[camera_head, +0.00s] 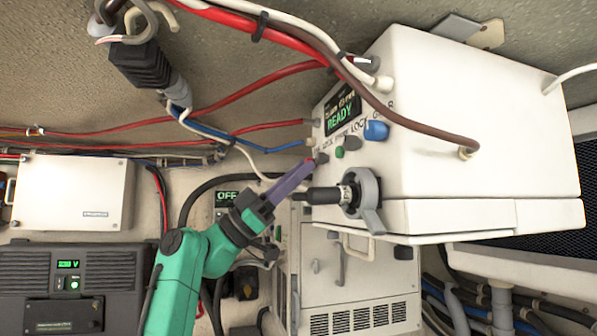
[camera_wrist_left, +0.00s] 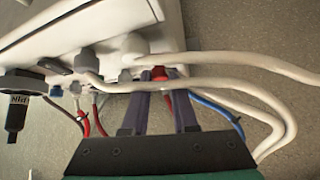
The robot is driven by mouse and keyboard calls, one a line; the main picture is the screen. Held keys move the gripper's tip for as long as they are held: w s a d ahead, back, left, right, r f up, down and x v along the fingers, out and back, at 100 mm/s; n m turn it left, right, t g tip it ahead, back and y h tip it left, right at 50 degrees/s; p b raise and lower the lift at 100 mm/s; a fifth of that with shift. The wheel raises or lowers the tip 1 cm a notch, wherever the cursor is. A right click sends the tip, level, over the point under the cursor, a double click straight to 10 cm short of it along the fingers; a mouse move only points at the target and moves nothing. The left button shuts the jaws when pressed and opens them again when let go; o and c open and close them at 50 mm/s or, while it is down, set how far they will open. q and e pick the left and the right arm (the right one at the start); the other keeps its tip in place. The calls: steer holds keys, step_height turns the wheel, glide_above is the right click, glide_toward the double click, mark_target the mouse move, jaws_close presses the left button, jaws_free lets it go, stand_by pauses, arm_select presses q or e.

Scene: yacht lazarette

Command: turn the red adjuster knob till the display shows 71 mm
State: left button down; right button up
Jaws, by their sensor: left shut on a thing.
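The white box (camera_head: 470,130) at the upper right has a small display (camera_head: 342,112) on its front face. It reads READY in green; the line above is too small to read. My left gripper (camera_head: 305,168) reaches up to the left edge of that face, its purple fingers nearly closed. A bit of the red adjuster knob (camera_head: 309,160) shows at their tips. In the left wrist view the red knob (camera_wrist_left: 159,74) sits between the two fingertips (camera_wrist_left: 160,90), and the gripper is shut on it. My right gripper is not in view.
A green button (camera_head: 340,152), a blue knob (camera_head: 376,130) and a black-handled grey lever (camera_head: 360,192) sit close to the right of my fingers. Red, brown and white cables (camera_head: 400,112) cross before the box. In the wrist view white cables (camera_wrist_left: 230,90) pass close to the fingers.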

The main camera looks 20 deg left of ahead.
arm_select(q)
steer(key=c, duration=0.7)
jaws_free()
steer(key=b+v, duration=0.8)
steer(key=v, duration=0.6)
steer(key=shift+a+f, duration=0.2)
steer(key=shift+f, duration=0.05)
